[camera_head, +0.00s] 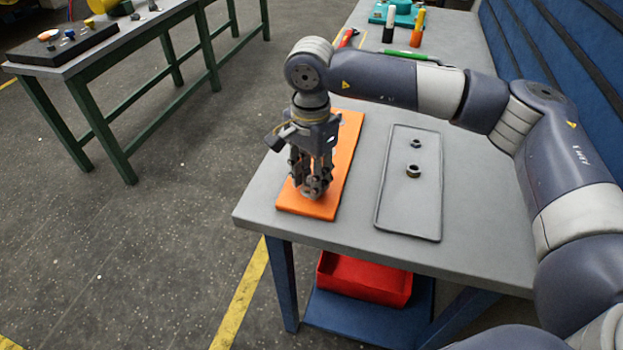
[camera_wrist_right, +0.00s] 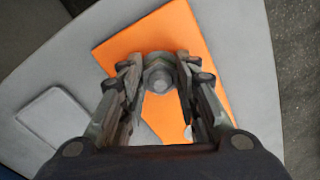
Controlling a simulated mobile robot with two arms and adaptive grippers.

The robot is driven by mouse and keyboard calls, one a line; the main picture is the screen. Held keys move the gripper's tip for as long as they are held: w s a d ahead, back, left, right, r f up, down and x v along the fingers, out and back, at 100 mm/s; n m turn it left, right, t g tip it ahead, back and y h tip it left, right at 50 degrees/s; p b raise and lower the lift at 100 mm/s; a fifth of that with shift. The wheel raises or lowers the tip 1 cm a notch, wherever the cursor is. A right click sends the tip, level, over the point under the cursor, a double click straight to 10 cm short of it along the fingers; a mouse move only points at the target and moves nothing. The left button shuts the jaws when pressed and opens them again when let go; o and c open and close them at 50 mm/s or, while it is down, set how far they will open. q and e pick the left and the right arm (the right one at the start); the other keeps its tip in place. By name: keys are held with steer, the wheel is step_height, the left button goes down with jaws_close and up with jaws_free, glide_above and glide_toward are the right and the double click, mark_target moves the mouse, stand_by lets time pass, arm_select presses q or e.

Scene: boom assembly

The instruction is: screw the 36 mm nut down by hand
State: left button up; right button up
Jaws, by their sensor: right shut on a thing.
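My right gripper (camera_head: 313,187) points straight down over the near end of the orange mat (camera_head: 345,150). In the right wrist view its two fingers (camera_wrist_right: 158,80) are closed on opposite sides of a grey hexagonal nut (camera_wrist_right: 159,73), which I take for the 36 mm nut. A rounded grey end shows in the middle of the nut, seen from above. In the head view the fingers hide most of the nut, and I cannot tell how far down it sits. My left gripper is not in view.
A grey tray (camera_head: 408,215) to the right of the mat holds a larger nut (camera_head: 413,171) and a smaller nut (camera_head: 416,144). Screwdrivers, one green (camera_head: 408,54), lie at the back. A red bin (camera_head: 365,278) is below the table. The near right tabletop is clear.

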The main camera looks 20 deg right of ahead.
steer(key=shift+f+m, duration=0.1)
steer(key=shift+m, duration=0.3)
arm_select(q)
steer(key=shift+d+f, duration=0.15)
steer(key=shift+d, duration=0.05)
arm_select(e)
steer(key=shift+f+m+b, duration=0.15)
steer(key=shift+m+b, duration=0.25)
steer(key=shift+m, duration=0.4)
steer(key=shift+m+b, duration=0.3)
steer(key=shift+m, duration=1.7)
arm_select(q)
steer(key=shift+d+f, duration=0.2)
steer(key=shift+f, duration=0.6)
arm_select(e)
steer(key=shift+m, duration=0.3)
